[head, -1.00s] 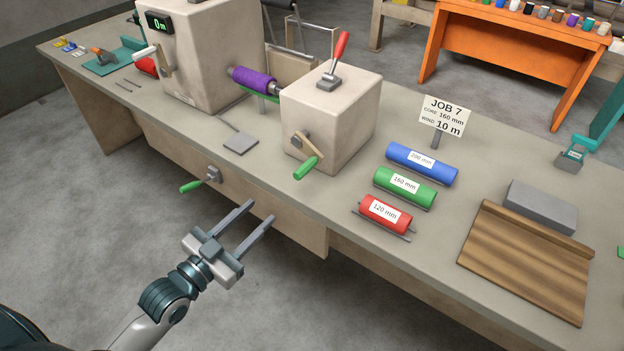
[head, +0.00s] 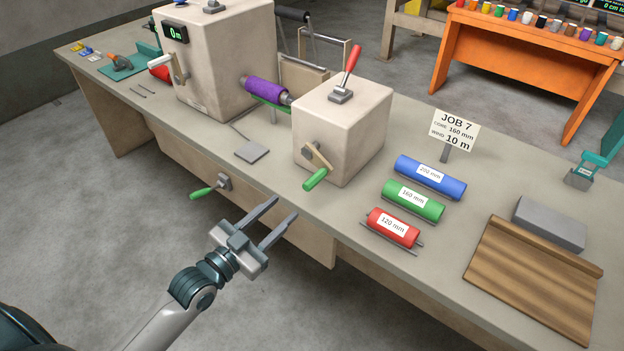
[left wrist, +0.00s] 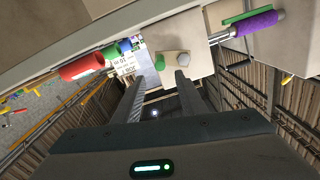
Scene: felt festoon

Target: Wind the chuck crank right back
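The pale tailstock block (head: 340,125) has a crank on its front face with a green handle (head: 315,180), its arm slanting down to the right from the hub. It also shows in the left wrist view, where the green handle (left wrist: 162,58) appears beyond the fingertips. A second green-handled crank (head: 203,193) sits on the bench's front side. My left gripper (head: 285,207) is open and empty, in front of the bench edge, below and left of the block's crank, apart from it. My right gripper is not in view. A purple roll (head: 265,91) spans from the large box to the block.
A red lever (head: 351,66) stands on top of the block. Blue (head: 430,177), green (head: 413,201) and red (head: 393,228) cores lie to the block's right, by the JOB 7 sign (head: 455,130). The space before the bench is clear.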

